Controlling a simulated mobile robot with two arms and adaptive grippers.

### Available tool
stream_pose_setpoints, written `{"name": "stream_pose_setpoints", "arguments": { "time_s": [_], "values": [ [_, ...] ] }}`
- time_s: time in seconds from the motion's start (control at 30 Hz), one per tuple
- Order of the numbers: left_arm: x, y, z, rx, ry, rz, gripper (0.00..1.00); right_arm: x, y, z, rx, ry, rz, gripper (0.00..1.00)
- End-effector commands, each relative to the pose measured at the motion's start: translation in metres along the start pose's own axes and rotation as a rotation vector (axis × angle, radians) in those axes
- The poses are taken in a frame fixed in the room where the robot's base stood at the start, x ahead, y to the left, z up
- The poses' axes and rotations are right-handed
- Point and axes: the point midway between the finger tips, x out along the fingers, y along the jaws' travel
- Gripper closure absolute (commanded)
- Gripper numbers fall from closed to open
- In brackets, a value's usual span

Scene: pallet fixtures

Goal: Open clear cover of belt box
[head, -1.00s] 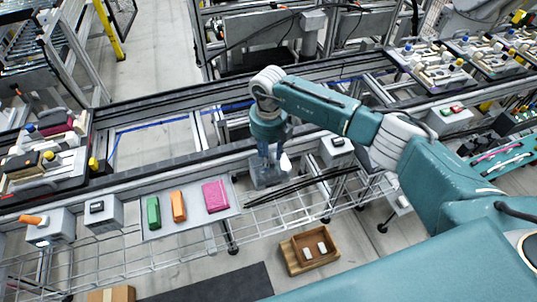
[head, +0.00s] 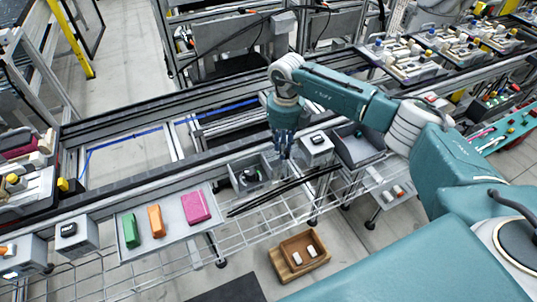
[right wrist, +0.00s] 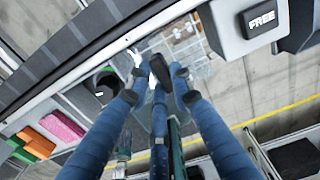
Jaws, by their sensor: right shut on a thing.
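The belt box (head: 236,186) is a grey box on the near side of the conveyor, with a dark round thing (head: 249,176) inside. In the right wrist view, this dark ring (right wrist: 105,86) shows at left, with some green in it. My right gripper (head: 282,152) is over the right side of the box. In the right wrist view it (right wrist: 160,75) is shut on a dark handle (right wrist: 160,66). A clear pane, seemingly the cover (right wrist: 190,45), shows faintly beyond the fingers. Its exact tilt is hard to tell. My left gripper is not in view.
A tray (head: 177,226) with green, orange and pink blocks stands left of the box. A small grey box (head: 317,148), labelled FREE in the right wrist view (right wrist: 262,20), is close on the right. Black rods (head: 280,190) lie in front. A wooden crate (head: 300,255) is below.

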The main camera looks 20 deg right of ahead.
Motion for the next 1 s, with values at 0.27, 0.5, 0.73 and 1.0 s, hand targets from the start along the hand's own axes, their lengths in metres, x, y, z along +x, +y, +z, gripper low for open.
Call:
{"name": "stream_pose_setpoints", "arguments": {
  "time_s": [0.27,0.5,0.73,1.0],
  "values": [
    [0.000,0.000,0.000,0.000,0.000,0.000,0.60,-0.001,-0.002,0.001,0.000,-0.004,0.001,1.00],
    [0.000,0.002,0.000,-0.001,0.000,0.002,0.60,-0.001,-0.001,0.001,0.000,-0.003,0.001,0.58],
    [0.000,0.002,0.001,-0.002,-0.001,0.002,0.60,-0.003,-0.001,0.001,-0.001,-0.002,0.001,0.58],
    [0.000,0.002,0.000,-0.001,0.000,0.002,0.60,-0.046,-0.001,0.002,-0.001,-0.007,0.001,0.58]
  ]
}}
